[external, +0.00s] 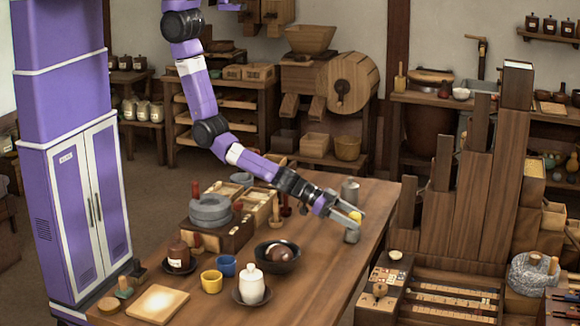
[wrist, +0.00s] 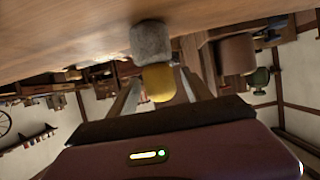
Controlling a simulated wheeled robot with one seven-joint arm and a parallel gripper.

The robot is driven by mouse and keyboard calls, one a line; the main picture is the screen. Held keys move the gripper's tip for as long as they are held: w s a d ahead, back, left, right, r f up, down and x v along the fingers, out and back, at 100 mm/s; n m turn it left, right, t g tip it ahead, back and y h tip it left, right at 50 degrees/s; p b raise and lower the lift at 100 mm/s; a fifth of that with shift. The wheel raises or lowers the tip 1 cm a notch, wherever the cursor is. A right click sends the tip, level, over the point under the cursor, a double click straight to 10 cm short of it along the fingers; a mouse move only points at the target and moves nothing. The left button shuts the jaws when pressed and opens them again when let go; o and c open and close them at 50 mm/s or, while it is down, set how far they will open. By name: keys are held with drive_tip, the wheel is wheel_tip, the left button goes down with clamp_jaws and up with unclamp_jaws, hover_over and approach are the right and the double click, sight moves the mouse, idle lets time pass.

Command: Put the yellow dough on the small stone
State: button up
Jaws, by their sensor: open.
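The yellow dough (external: 356,216) is a small rounded lump at the right end of the wooden table. It also shows in the wrist view (wrist: 159,84), between the fingers of my gripper (wrist: 162,92). The small stone (wrist: 152,41) is a rough grey block; the wrist view shows the table at the top, with the stone between table and dough. The dough appears to rest on the stone, touching it. In the external view the stone (external: 351,236) shows just under the dough. My gripper (external: 350,215) is open around the dough, reaching in from the left.
A grey cylinder (external: 350,190) stands close behind my gripper. A dark bowl (external: 277,258), a white lidded jar (external: 251,284), cups and a grey quern (external: 210,210) stand further left on the table (external: 335,270). The table's front right is clear.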

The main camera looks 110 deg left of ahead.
drive_tip(key=shift+r, duration=0.1)
drive_tip(key=shift+r+p, duration=0.2)
drive_tip(key=shift+p, duration=0.15)
drive_tip(key=v, duration=0.7)
drive_tip(key=shift+s, duration=0.25)
